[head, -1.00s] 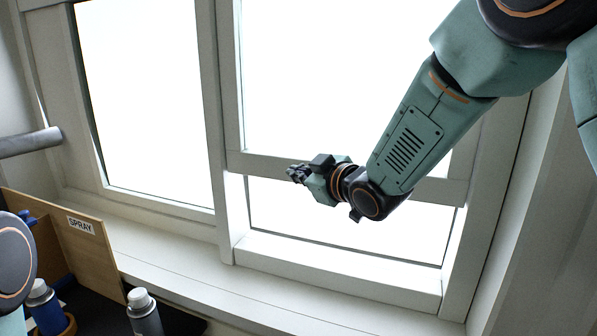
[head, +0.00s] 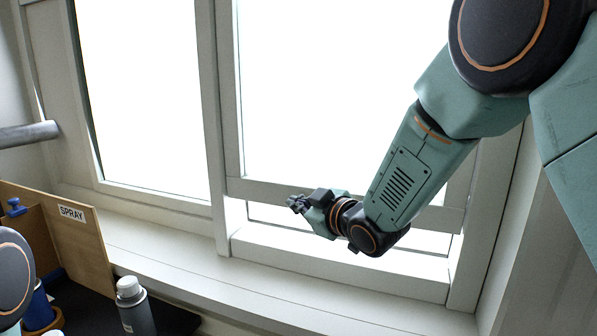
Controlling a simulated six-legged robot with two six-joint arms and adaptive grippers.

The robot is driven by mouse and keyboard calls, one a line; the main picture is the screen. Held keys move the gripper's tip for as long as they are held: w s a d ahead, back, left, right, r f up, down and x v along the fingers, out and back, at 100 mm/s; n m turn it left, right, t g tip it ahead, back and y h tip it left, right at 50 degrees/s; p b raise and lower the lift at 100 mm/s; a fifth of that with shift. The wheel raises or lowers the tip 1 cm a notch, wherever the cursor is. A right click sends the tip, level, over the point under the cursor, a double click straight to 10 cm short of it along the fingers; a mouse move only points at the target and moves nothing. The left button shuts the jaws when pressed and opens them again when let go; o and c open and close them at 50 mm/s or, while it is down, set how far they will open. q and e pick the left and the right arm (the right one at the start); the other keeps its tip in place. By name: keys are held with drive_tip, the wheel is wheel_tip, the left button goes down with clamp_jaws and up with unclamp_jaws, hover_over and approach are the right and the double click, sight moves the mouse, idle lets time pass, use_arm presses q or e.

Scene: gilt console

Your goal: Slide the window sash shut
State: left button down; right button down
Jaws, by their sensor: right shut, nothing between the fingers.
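The white window sash (head: 262,191) hangs in the right half of the window. Its bottom rail is low, and a narrow bright gap shows between it and the sill frame (head: 330,266). The rail runs partly behind my right arm. My right gripper (head: 296,203) is shut and empty, pointing left in front of the rail's lower edge. I cannot tell whether it touches the rail. My left gripper is out of view; only a rounded joint of that arm shows at the lower left.
A wooden board labelled SPRAY (head: 85,240) stands at the lower left. A grey spray can with a white cap (head: 136,310) stands near it, with a blue can (head: 38,308) further left. A grey bar (head: 28,134) juts in from the left. The ledge (head: 200,275) is clear.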

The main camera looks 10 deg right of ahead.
wheel_tip(320, 180, down, 12)
drive_tip(key=b, duration=0.6)
drive_tip(key=shift+r, duration=0.1)
